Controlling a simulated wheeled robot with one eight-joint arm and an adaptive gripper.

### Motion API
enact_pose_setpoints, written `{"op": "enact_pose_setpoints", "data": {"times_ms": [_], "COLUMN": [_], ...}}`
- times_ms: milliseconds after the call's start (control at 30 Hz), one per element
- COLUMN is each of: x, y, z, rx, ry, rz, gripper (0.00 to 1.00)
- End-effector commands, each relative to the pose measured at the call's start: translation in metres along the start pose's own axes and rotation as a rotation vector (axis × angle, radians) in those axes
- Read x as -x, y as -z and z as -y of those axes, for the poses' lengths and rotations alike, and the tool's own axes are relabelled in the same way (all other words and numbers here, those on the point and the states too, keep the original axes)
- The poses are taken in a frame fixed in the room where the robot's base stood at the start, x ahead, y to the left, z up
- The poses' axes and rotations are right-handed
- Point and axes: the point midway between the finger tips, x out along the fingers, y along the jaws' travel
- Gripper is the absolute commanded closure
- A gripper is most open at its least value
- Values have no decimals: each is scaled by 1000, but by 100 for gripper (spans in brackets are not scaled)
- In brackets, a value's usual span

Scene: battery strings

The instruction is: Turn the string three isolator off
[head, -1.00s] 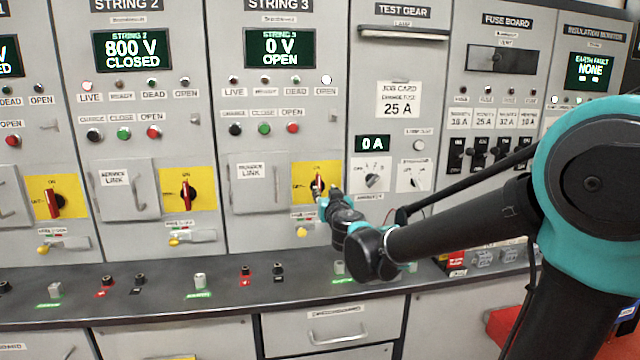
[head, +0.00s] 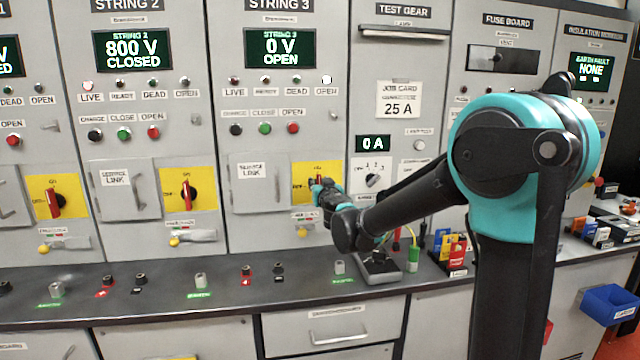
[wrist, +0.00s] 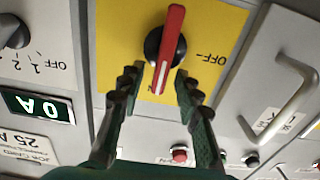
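The string three isolator is a red handle (wrist: 170,45) on a black hub over a yellow plate (wrist: 115,40). In the head view its yellow plate (head: 333,170) sits below the String 3 display (head: 280,48), which reads 0 V OPEN. The handle is near vertical, slightly tilted in the upside-down wrist view; the OFF mark is to its right there. My gripper (wrist: 160,80) is open, its two fingers on either side of the handle's lower end, with gaps visible. In the head view my gripper (head: 320,189) covers most of the handle.
The service link door handle (wrist: 285,102) stands out beside the plate. A test gear knob (head: 372,180) is on the other side. The bench (head: 300,288) below carries terminals and a small black stand (head: 380,268). String 2 reads 800 V CLOSED.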

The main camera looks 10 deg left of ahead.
Motion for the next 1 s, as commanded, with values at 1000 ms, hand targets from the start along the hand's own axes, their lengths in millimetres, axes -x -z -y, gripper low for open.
{"op": "enact_pose_setpoints", "data": {"times_ms": [1000], "x": [0], "y": [0], "z": [6], "rx": [192], "ry": [1], "rz": [0], "gripper": [100]}}
